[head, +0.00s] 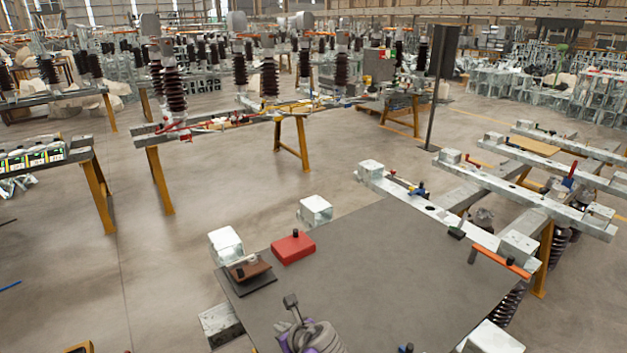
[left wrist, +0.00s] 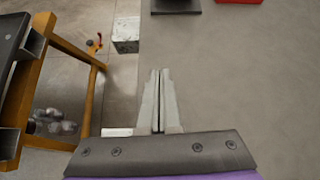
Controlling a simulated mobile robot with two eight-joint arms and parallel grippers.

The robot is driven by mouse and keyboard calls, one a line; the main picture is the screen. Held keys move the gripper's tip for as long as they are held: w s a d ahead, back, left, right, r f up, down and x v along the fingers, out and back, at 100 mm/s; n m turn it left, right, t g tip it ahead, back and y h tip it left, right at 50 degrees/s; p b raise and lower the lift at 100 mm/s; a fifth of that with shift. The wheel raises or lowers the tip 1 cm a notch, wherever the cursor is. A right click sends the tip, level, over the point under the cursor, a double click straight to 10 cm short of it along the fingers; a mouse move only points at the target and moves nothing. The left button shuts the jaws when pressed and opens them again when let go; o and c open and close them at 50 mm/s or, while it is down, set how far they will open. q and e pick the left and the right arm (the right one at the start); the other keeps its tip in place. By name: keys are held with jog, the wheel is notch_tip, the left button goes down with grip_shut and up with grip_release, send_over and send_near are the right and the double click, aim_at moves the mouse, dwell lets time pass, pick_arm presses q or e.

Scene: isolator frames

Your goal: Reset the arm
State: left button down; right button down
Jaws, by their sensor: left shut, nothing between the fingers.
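My left gripper (head: 291,301) is low in the head view, over the near part of a grey flat work surface (head: 370,270), with my arm below it. In the left wrist view my left gripper (left wrist: 159,77) shows its two pale fingers together, with nothing between them. The grey surface (left wrist: 250,80) lies below and to the right of the fingers, and no object touches them. My right gripper does not show in either view.
On the grey surface are a red box (head: 293,247) and a brown block on a dark plate (head: 248,270). White blocks (head: 315,210) stand at its far left edge. Grey beams (head: 440,215) lie right. Yellow trestles (head: 293,145) stand behind; the floor between is clear.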

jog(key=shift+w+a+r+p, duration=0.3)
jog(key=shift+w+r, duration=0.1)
pick_arm(q)
jog(key=s+a+r+n+g+h, duration=0.2)
jog(key=s+a+r+n, duration=0.1)
jog(key=s+a+n, duration=0.75)
pick_arm(e)
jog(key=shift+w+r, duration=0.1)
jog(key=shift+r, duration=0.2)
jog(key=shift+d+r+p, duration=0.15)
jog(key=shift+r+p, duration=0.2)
jog(key=shift+p, duration=0.15)
pick_arm(q)
jog(key=s+f+n+h, duration=0.1)
jog(key=s+n+h, duration=0.2)
jog(key=s+n, duration=1.1)
jog(key=n, duration=0.4)
jog(key=shift+s+g+h, duration=0.15)
jog(key=shift+g+h, duration=0.15)
jog(key=shift+g, duration=0.1)
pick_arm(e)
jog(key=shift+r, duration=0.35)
pick_arm(q)
jog(key=shift+f, duration=0.1)
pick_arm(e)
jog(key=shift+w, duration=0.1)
